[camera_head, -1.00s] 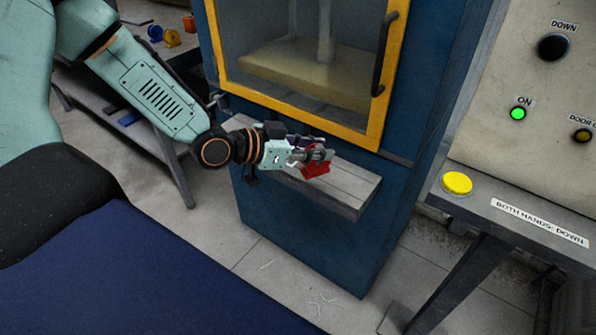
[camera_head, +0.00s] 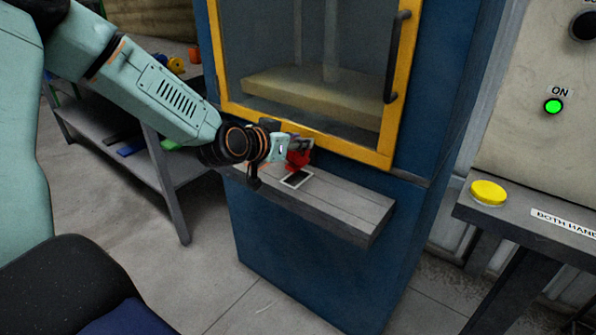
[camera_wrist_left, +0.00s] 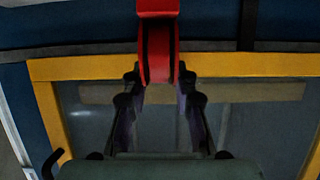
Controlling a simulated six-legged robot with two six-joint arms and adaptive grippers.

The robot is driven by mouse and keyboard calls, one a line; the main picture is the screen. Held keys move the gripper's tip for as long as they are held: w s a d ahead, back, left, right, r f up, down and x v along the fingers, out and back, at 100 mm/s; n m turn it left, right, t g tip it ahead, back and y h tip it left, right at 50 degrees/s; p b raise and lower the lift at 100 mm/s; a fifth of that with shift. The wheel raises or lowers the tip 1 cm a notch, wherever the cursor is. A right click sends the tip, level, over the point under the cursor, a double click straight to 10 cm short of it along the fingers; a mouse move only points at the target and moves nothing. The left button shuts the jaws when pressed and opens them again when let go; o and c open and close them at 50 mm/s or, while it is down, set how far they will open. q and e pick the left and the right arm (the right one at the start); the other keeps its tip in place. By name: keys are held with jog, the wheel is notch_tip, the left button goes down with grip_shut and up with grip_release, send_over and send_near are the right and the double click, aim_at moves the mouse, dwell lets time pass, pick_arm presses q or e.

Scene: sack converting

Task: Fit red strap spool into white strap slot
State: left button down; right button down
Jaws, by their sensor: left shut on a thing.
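The red strap spool (camera_head: 299,159) is held in my left gripper (camera_head: 294,148), just above the shelf on the front of the blue machine. In the left wrist view the red spool (camera_wrist_left: 158,55) sits between the two dark fingers of the left gripper (camera_wrist_left: 160,80), which are shut on it. The white strap slot (camera_head: 296,187) is a white-edged rectangle with a dark middle on the shelf, just below the spool. The spool appears apart from the slot, though the exact gap is hard to tell. My right gripper is not in view.
The grey shelf (camera_head: 345,207) is bare to the right of the slot. Behind it is a yellow-framed door (camera_head: 330,148) with a black handle (camera_head: 395,58). A bench (camera_head: 110,165) stands left; a control desk with a yellow button (camera_head: 488,192) stands right.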

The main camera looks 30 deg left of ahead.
aim_at(297, 160)
pick_arm(q)
jog(key=f, duration=0.2)
jog(key=shift+w+a+f+b, duration=0.1)
jog(key=shift+a+f+b, duration=0.2)
jog(key=shift+a, duration=0.05)
jog(key=shift+d+f+b, duration=0.2)
jog(key=shift+f+b, duration=0.25)
jog(key=shift+f, duration=0.2)
jog(key=shift+d+f+b, duration=0.15)
jog(key=shift+f+b, duration=0.3)
jog(key=shift+f, duration=0.4)
jog(key=shift+a, duration=0.25)
jog(key=shift+d, duration=0.1)
jog(key=c, duration=1.4)
grip_release()
jog(key=shift+d, duration=0.1)
jog(key=o, duration=0.3)
jog(key=shift+f, duration=0.1)
jog(key=shift+o, duration=0.2)
jog(key=shift+r, duration=0.25)
